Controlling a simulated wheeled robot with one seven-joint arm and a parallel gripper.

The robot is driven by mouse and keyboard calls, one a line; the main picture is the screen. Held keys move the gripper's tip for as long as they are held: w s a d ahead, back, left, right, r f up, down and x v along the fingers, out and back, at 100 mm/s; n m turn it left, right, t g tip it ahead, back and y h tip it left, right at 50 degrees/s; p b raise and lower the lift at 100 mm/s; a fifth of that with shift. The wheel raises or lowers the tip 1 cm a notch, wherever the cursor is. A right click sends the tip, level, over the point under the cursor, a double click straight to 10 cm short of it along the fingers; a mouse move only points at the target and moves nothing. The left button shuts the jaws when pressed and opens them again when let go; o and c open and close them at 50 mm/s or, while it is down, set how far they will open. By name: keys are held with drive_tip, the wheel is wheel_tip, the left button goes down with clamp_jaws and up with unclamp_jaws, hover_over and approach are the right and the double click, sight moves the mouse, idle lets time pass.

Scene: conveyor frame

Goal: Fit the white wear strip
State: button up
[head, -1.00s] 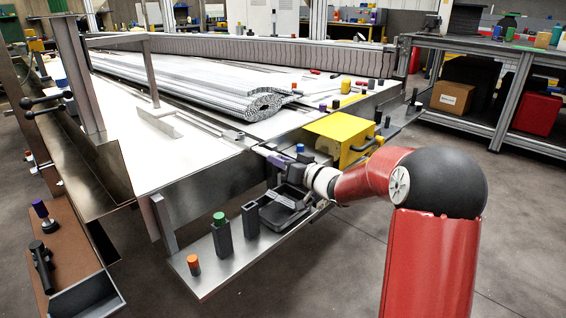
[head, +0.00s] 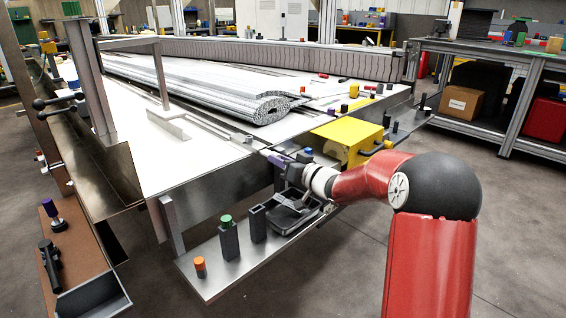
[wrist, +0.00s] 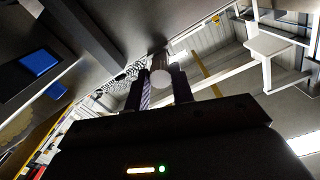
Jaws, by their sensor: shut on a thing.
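My gripper (head: 283,164) is at the front edge of the long white-topped conveyor frame (head: 185,165), above a small metal ledge. In the wrist view the two dark fingers (wrist: 160,88) stand on either side of a pale round end (wrist: 160,77). Whether this belongs to the held piece is unclear. Thin light strips (head: 207,126) run along the frame top, ending near a small grey block (head: 243,138). I cannot tell which is the white wear strip.
A black tray (head: 292,222), a green-topped holder (head: 228,238) and an orange-topped peg (head: 200,267) stand on the ledge (head: 235,275) below. A yellow box (head: 345,138) is close behind my gripper. A rolled grey slatted belt (head: 268,109) lies on the frame.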

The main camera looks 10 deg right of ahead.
drive_tip(key=shift+x, duration=2.15)
drive_tip(key=o, duration=1.1)
drive_tip(key=shift+c, duration=0.2)
